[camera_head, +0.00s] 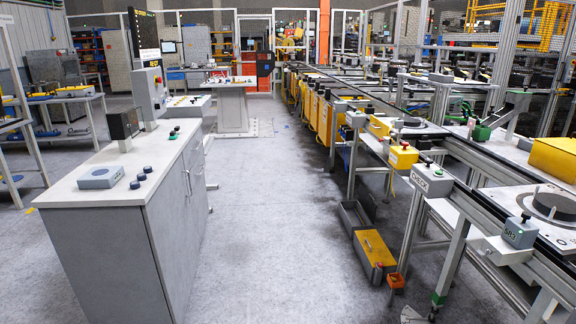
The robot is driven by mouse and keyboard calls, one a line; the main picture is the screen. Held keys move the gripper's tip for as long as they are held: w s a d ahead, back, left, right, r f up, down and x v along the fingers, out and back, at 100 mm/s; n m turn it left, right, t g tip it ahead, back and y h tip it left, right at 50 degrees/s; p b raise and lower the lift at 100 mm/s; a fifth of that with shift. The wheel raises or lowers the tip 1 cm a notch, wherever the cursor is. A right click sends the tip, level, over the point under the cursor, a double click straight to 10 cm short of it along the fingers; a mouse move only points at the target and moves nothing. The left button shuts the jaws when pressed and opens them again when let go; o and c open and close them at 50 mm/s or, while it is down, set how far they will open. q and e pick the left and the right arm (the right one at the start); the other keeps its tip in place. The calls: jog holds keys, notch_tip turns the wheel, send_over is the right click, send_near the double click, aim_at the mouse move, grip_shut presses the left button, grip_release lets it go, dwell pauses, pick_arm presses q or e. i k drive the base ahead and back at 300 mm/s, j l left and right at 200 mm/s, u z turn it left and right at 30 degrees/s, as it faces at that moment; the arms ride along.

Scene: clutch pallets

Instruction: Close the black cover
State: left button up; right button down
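I cannot make out for certain which thing is the black cover. A dark round part (556,204) lies on a white pallet (496,200) on the conveyor at the right edge. A smaller dark disc (411,122) lies on another pallet farther back on the same line. A small black box-like screen (125,122) stands on the grey cabinet at the left. Neither of my grippers is in view.
The grey cabinet (175,225) stands at the left, the conveyor frame (470,190) runs along the right. A yellow bin (374,250) sits on the floor by the conveyor legs. The grey floor (265,220) between them is clear.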

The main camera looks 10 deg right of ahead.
aim_at(368, 205)
jog(key=i+z, duration=0.1)
jog(key=i, duration=0.75)
jog(key=i+j, duration=0.1)
jog(key=i, duration=0.75)
jog(key=i+z, duration=0.15)
jog(key=i, duration=0.7)
